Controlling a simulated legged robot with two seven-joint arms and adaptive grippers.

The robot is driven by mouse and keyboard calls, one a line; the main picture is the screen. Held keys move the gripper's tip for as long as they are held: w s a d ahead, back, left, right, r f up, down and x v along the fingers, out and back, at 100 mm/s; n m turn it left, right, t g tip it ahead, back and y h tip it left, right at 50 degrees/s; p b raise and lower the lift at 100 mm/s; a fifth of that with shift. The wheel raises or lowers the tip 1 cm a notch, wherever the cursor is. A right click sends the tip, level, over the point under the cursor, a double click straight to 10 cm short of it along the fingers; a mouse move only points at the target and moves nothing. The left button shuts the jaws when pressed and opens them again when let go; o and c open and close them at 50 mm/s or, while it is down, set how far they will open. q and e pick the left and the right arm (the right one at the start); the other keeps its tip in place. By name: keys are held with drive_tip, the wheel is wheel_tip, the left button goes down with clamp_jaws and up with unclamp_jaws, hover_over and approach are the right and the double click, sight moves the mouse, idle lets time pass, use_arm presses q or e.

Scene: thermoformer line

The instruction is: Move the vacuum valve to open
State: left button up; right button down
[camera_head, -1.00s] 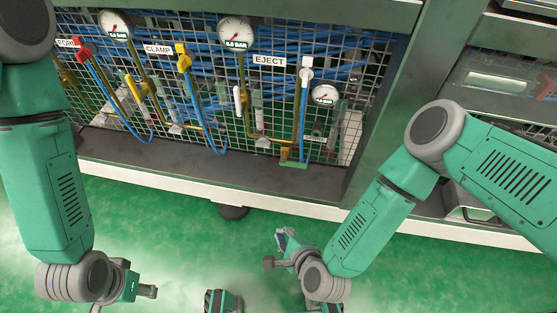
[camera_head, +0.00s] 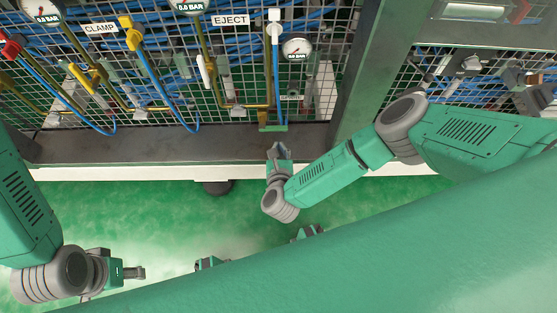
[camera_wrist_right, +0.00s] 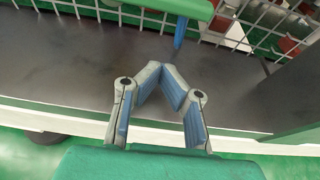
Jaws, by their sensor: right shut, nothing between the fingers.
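No label reading vacuum is legible in the head view. A dark grey valve-like fitting (camera_head: 462,66) with a small unreadable tag sits behind mesh at the upper right; I cannot tell whether it is the vacuum valve or how it is set. My right gripper (camera_head: 278,150) is by the front ledge below the EJECT line, far left of that fitting. In the right wrist view its blue-padded fingers (camera_wrist_right: 162,80) meet at the tips, shut and empty, over the dark ledge. My left gripper (camera_head: 137,273) hangs low at the left over the floor; its finger opening is unclear.
The mesh panel carries a yellow CLAMP handle (camera_head: 131,34), a white EJECT handle (camera_head: 274,22), a red handle (camera_head: 11,46), gauges (camera_head: 297,48) and blue hoses. A green post (camera_head: 375,75) divides it from the right bay. The dark ledge (camera_head: 190,145) runs in front.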

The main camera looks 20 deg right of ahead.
sight(274, 129)
drive_tip(key=shift+b+x, duration=0.35)
drive_tip(key=shift+x, duration=0.8)
wheel_tip(274, 129, up, 3)
drive_tip(key=shift+s+a+r, duration=0.1)
drive_tip(key=shift+a+r, duration=0.05)
drive_tip(key=shift+r, duration=0.45)
drive_tip(key=shift+p, duration=0.3)
